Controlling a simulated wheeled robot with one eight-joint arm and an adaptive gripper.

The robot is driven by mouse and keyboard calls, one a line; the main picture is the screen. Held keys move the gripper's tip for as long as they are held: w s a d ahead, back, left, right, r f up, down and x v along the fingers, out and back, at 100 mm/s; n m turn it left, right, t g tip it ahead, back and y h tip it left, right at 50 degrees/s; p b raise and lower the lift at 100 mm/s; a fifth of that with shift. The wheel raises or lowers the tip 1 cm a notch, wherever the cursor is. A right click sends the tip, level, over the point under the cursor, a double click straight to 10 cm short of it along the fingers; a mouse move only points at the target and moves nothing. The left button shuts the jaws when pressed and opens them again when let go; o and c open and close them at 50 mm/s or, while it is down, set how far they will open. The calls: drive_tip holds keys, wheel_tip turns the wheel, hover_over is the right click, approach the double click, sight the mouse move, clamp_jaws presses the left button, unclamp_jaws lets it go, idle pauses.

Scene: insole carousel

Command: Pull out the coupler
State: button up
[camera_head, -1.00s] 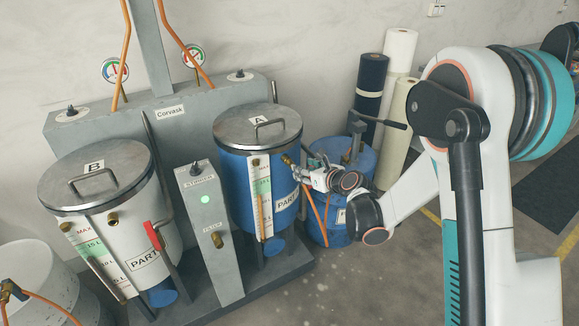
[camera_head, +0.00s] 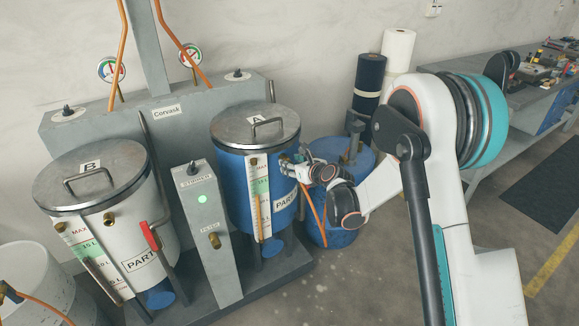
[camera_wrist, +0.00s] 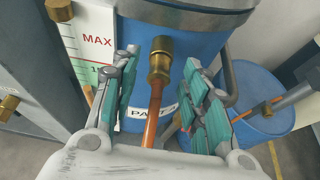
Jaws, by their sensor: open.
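The brass coupler (camera_wrist: 160,62) sits against the blue wall of tank A (camera_wrist: 188,43), with an orange hose (camera_wrist: 153,115) running from it toward my wrist. My gripper (camera_wrist: 160,75) is open, with one teal-padded finger on each side of the coupler and hose. Gaps show between both fingers and the coupler. In the head view my gripper (camera_head: 297,167) is at the right side of tank A (camera_head: 233,168), and the coupler is too small and covered to make out clearly.
A blue drum (camera_head: 338,235) stands right behind my gripper. Tank B (camera_head: 100,225), with a red-handled valve (camera_head: 152,237), and the grey control post (camera_head: 207,235) with a green light stand left. Rolls (camera_head: 368,75) lean on the wall. Open floor lies in front.

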drive_tip(key=shift+w+a+f, duration=0.2)
drive_tip(key=shift+w+a, duration=0.1)
drive_tip(key=shift+w, duration=0.15)
drive_tip(key=shift+b, duration=0.45)
idle(0.8)
clamp_jaws()
drive_tip(key=shift+s, duration=0.1)
drive_tip(key=shift+s+d+b, duration=0.15)
drive_tip(key=shift+s+d, duration=0.4)
drive_tip(key=shift+s, duration=0.25)
drive_tip(key=shift+s+d+b, duration=0.2)
drive_tip(key=shift+s+d, duration=0.4)
drive_tip(key=shift+s, duration=0.25)
drive_tip(key=shift+s+d+b, duration=0.15)
drive_tip(key=shift+s+d, duration=0.4)
drive_tip(key=shift+s, duration=0.25)
drive_tip(key=shift+r, duration=0.1)
